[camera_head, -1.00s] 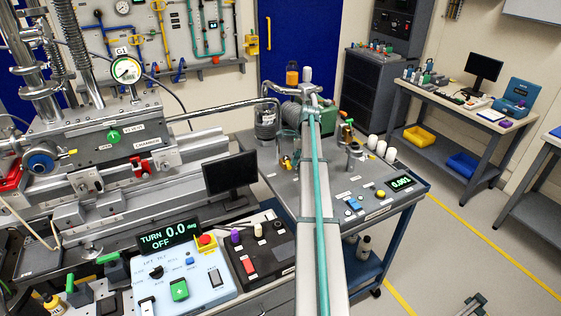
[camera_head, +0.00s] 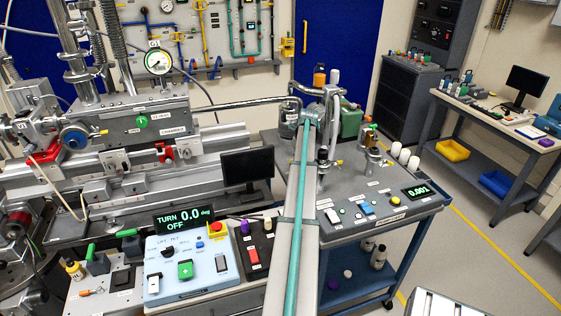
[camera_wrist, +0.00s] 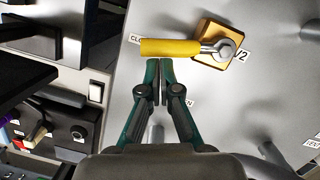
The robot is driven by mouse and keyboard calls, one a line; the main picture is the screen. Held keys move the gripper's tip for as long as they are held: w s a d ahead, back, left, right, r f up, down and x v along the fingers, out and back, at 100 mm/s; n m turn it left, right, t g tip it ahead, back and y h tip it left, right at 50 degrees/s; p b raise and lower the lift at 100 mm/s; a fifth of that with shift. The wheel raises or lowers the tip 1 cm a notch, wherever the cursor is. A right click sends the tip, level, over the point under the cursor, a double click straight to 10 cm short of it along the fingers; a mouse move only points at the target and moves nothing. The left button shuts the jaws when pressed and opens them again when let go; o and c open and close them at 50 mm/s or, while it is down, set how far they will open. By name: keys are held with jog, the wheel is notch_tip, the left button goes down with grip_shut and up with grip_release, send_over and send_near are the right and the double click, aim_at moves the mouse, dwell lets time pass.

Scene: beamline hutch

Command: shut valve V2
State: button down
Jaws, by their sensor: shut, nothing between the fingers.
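Valve V2 shows in the wrist view as a brass-yellow square body (camera_wrist: 214,45) with a metal pivot and a yellow lever handle (camera_wrist: 170,47). The handle points left from the pivot, its free end beside a partly covered label starting "CLO". A second label ending in "N" lies below the handle. My gripper (camera_wrist: 159,64) is shut and empty. Its fingertips are just below the handle in the picture, near its middle; I cannot tell whether they touch it. In the head view my arm hides the valve and my gripper.
The valve stands on a grey bench top (camera_head: 345,185) with switches and a small display (camera_head: 415,191). A control box (camera_head: 190,270) and a monitor (camera_head: 247,167) stand left of my arm.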

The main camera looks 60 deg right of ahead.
jog(key=shift+w+d, duration=0.25)
jog(key=shift+w, duration=0.8)
